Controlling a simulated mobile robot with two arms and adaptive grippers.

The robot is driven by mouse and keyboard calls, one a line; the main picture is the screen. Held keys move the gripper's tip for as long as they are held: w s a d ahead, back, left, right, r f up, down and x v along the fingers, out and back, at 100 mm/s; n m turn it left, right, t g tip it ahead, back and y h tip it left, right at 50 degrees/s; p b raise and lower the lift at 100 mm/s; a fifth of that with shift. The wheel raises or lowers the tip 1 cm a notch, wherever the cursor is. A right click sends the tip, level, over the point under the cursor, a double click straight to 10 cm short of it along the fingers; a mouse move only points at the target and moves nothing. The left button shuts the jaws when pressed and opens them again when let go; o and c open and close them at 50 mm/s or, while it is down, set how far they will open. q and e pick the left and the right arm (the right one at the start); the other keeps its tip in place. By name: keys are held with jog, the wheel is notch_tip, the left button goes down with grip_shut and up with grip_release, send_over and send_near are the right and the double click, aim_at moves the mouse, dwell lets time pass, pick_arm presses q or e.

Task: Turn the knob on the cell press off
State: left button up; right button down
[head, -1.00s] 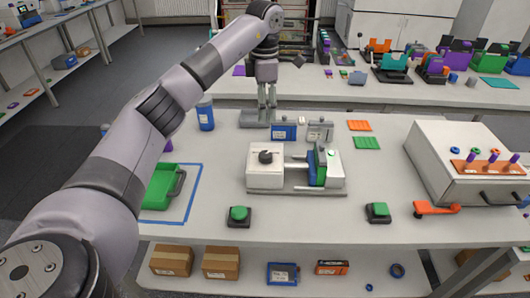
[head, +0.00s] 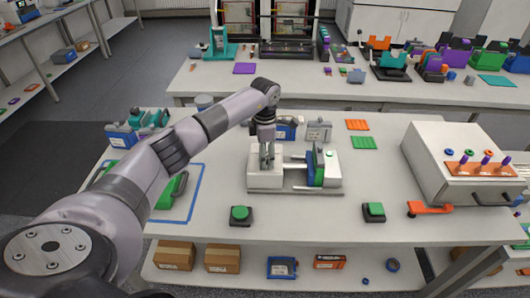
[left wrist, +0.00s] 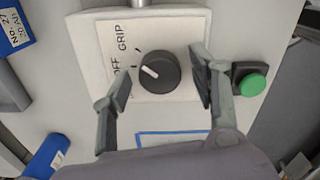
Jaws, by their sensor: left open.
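The cell press (head: 252,178) stands on the middle table, with its white knob block on the left and a green and blue clamp part (head: 318,168) on the right. In the left wrist view its round black knob (left wrist: 162,78) sits on a white plate (left wrist: 178,22) labelled GRIP and OFF. The knob's white pointer line points toward the label side, up and left in that picture. My left gripper (head: 267,160) is open over the knob, with one finger on each side and gaps visible. It hides the knob in the head view. My right gripper is out of view.
Green buttons on black bases stand in front of the press, at left (head: 239,213) and right (head: 374,209). A white box (head: 440,150) with an orange rack stands at right. Blue and grey units (head: 319,130) stand close behind the press. A green tray (head: 172,190) lies at left.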

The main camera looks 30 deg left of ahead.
pick_arm(q)
jog(key=shift+c, duration=1.4)
jog(key=c, duration=0.9)
jog(key=shift+n, duration=0.4)
jog(key=n+b, duration=0.1)
jog(key=n, duration=0.1)
jog(key=shift+n, duration=0.4)
jog(key=shift+n+b, duration=0.3)
jog(key=shift+n, duration=1.7)
